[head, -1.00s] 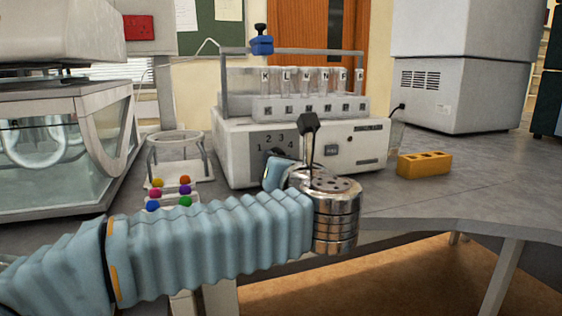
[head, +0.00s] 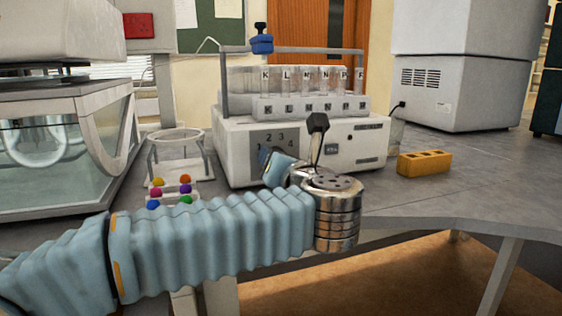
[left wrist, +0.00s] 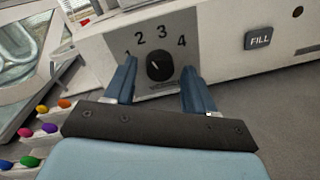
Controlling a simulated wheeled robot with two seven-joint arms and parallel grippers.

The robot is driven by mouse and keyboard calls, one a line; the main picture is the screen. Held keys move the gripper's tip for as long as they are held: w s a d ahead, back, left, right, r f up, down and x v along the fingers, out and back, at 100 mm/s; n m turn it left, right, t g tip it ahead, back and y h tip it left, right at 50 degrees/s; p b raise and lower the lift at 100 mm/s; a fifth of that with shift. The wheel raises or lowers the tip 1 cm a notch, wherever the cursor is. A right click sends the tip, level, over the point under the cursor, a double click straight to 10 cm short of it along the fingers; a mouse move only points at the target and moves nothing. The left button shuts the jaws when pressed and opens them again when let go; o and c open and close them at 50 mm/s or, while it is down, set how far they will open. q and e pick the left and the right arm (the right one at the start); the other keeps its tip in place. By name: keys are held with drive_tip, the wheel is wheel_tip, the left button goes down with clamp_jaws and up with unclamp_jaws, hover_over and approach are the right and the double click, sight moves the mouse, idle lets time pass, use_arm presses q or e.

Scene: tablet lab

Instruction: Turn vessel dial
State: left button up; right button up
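The black vessel dial (left wrist: 160,66) sits on the grey panel of a white machine (head: 228,150), with the numbers 1 to 4 around it. Its pale mark points up and left, roughly between 1 and 2. My left gripper (left wrist: 158,72) is open, with one blue finger on each side of the dial and a visible gap to each. In the head view, my left gripper (head: 272,162) is in front of the panel and hides the dial and part of the numbers. My right gripper is not in view.
A FILL button (left wrist: 258,39) is right of the dial panel. A rack of lettered tubes (head: 310,107) tops the machine. A yellow block (head: 424,163) lies right on the grey bench.

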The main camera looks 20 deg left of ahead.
use_arm(q)
drive_tip(key=shift+s, duration=0.1)
drive_tip(key=b+v, duration=0.1)
drive_tip(key=v, duration=1.2)
drive_tip(key=shift+s+d+b, duration=0.15)
drive_tip(key=shift+s+b, duration=0.1)
drive_tip(key=shift+b, duration=0.1)
